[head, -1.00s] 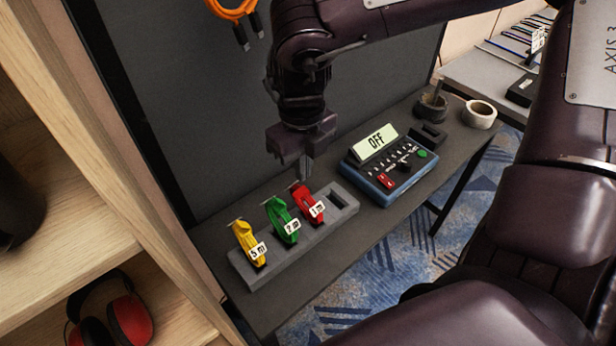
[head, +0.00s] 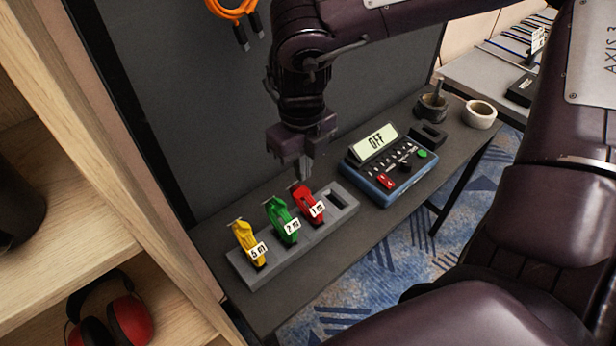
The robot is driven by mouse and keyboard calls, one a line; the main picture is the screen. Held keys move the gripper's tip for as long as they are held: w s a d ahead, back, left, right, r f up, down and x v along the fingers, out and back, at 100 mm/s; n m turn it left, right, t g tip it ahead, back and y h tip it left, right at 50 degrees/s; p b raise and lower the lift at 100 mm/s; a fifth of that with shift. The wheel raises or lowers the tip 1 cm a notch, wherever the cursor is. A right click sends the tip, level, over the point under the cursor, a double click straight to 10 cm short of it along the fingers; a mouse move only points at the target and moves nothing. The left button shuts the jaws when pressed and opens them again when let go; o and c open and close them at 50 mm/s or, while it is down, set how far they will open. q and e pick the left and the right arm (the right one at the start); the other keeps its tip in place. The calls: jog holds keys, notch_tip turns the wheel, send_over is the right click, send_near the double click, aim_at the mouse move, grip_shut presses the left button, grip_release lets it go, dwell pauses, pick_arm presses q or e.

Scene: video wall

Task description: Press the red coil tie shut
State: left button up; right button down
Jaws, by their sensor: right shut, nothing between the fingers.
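The red coil tie (head: 307,203) stands in a grey holder (head: 285,268), with a white "1 m" tag on its front. A green tie (head: 282,220) and a yellow tie (head: 248,243) stand in the same holder to its left. My right gripper (head: 304,178) points down just above the red tie, its fingers shut with nothing between them. Its fingertips are at or very near the top of the red tie; I cannot tell whether they touch. My left gripper is not in view.
A blue tester (head: 376,187) with an "OFF" display stands right of the holder. A tape roll (head: 479,113) and a dark pot (head: 432,108) stand farther right. An orange cable hangs above. A wooden shelf (head: 75,215) with red earmuffs (head: 131,309) is at the left.

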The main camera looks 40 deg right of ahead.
dwell(0.3)
jog(key=shift+r, duration=0.15)
notch_tip(320, 180, up, 6)
jog(key=p, duration=0.4)
dwell(0.7)
